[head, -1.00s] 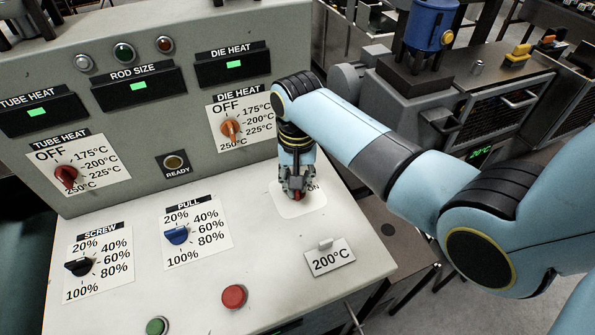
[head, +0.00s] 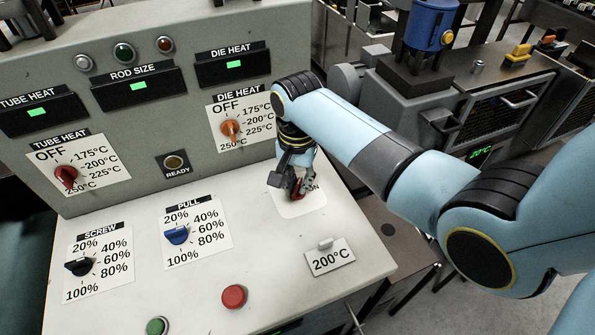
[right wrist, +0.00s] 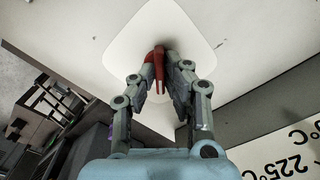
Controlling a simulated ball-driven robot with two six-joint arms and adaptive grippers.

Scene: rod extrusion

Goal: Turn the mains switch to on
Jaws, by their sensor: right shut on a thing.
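The mains switch (head: 299,187) is a red knob on a white rounded plate (head: 303,208) at the right of the panel's flat top. My left gripper is not in view.
A red button (head: 234,296), a green button (head: 157,326), the blue PULL knob (head: 177,236) and the black SCREW knob (head: 79,267) are on the panel top. The orange DIE HEAT knob (head: 230,128) is on the upright face behind.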

